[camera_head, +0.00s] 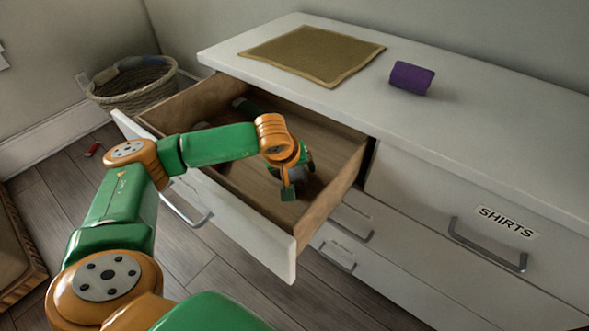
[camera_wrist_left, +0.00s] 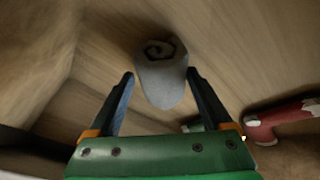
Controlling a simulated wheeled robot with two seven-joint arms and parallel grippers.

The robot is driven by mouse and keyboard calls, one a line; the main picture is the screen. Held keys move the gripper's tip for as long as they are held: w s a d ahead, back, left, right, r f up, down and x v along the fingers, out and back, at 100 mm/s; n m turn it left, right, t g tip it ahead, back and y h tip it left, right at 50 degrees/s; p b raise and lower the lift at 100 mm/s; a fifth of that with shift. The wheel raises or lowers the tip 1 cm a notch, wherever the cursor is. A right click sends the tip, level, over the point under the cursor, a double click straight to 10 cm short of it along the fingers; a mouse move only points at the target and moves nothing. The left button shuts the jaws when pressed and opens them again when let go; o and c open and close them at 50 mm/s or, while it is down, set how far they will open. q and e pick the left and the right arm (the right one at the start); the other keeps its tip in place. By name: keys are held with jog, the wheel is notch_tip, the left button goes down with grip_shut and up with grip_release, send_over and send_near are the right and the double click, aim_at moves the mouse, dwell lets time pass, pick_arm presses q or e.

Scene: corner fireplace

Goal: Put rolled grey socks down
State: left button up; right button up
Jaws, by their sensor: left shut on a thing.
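The rolled grey socks (camera_wrist_left: 162,82) sit between the two fingers of my left gripper (camera_wrist_left: 161,75) in the left wrist view, with their spiral end showing. The fingers are shut on them. In the head view my left gripper (camera_head: 290,185) is inside the open drawer (camera_head: 225,205), near its right end and low over the wooden floor. The arm and gripper hide most of the socks there. I cannot tell whether the socks touch the drawer floor. My right gripper is not in view.
A dark green roll (camera_head: 246,106) lies at the drawer's back. A red roll (camera_wrist_left: 285,120) shows right of the gripper in the wrist view. On the dresser top (camera_head: 330,100) are an olive cloth (camera_head: 312,54) and a purple roll (camera_head: 411,78). A basket (camera_head: 135,98) stands behind left.

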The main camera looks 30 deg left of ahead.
pick_arm(q)
jog(key=shift+f, duration=0.2)
jog(key=o, duration=1.1)
jog(key=shift+r, duration=0.1)
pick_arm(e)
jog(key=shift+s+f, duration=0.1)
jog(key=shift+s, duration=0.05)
pick_arm(q)
jog(key=shift+r, duration=0.2)
jog(key=p+v, duration=0.1)
jog(key=v, duration=1.1)
jog(key=shift+p, duration=0.4)
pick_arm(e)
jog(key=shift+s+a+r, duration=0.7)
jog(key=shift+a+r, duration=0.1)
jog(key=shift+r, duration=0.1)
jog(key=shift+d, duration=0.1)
